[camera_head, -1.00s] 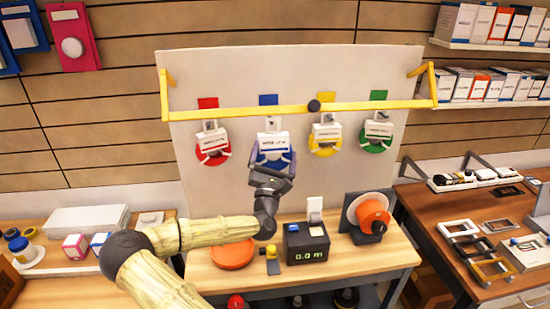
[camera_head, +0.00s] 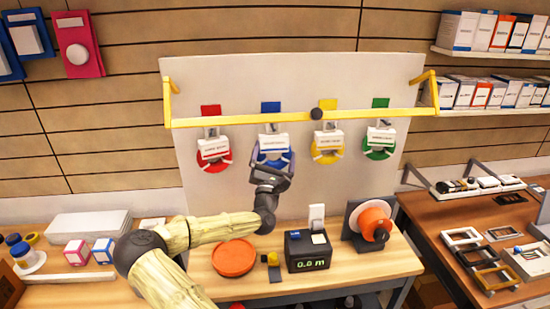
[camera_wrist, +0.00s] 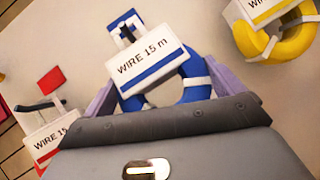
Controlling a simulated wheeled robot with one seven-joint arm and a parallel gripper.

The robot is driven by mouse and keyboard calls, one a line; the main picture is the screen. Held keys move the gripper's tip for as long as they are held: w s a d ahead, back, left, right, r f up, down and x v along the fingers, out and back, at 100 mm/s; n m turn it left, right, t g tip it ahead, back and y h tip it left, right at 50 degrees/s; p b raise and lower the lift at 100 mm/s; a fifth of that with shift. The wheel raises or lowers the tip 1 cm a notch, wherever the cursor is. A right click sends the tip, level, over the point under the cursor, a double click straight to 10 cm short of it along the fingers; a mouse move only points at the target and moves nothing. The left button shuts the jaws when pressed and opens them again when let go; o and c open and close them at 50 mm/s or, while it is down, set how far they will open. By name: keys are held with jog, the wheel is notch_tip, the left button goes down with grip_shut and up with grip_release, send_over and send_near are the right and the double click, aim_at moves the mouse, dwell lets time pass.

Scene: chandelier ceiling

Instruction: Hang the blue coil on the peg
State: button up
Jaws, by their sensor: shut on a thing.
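The blue coil (camera_head: 274,162) is a blue ring with pale bands and a white label. It is upright before the white board, under the blue tag (camera_head: 271,108). My gripper (camera_head: 272,168) is shut on it from below and in front, with a finger at each side in the wrist view (camera_wrist: 160,88). The coil (camera_wrist: 196,88) there bears a "WIRE 15 m" label with a blue stripe. A dark peg (camera_wrist: 126,36) with a pale plate shows just above the label. The label hides where coil and peg meet, so I cannot tell whether the coil rests on it.
A red coil (camera_head: 213,165) hangs to the left; a yellow coil (camera_head: 328,157) and a green coil (camera_head: 379,154) hang to the right. A yellow rail (camera_head: 370,112) crosses above. The bench below holds an orange dish (camera_head: 234,258), a black display box (camera_head: 308,252) and an orange reel (camera_head: 372,223).

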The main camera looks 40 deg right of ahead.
jog(key=shift+w+d+f+b, duration=0.2)
jog(key=shift+w+f+b, duration=0.2)
jog(key=shift+b, duration=0.2)
dwell(0.3)
jog(key=o, duration=0.8)
jog(key=shift+o, duration=0.2)
